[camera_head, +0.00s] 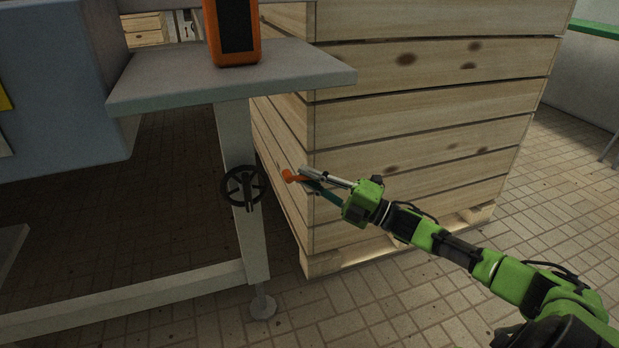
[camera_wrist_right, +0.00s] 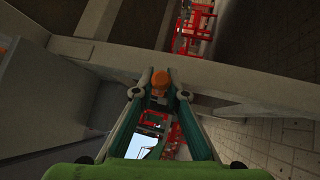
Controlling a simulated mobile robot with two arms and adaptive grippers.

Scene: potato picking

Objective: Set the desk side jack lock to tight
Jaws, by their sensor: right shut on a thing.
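A small orange handle (camera_head: 290,175), which looks to be the jack lock, shows in the head view between the desk leg and the wooden crate. My right gripper (camera_head: 304,180) reaches it from the right, fingers shut on it. In the right wrist view the orange handle (camera_wrist_right: 160,80) sits between the tips of my right gripper (camera_wrist_right: 160,92). Its base and its mounting are hidden, so whether it is tight or loose cannot be told. My left gripper is in neither view.
A black handwheel (camera_head: 243,186) is on the grey desk leg (camera_head: 256,240), just left of the handle. A large wooden crate (camera_head: 420,105) stands close behind my right gripper. The grey desk top (camera_head: 165,78) overhangs and carries an orange-and-black device (camera_head: 233,30). Tiled floor is open at right.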

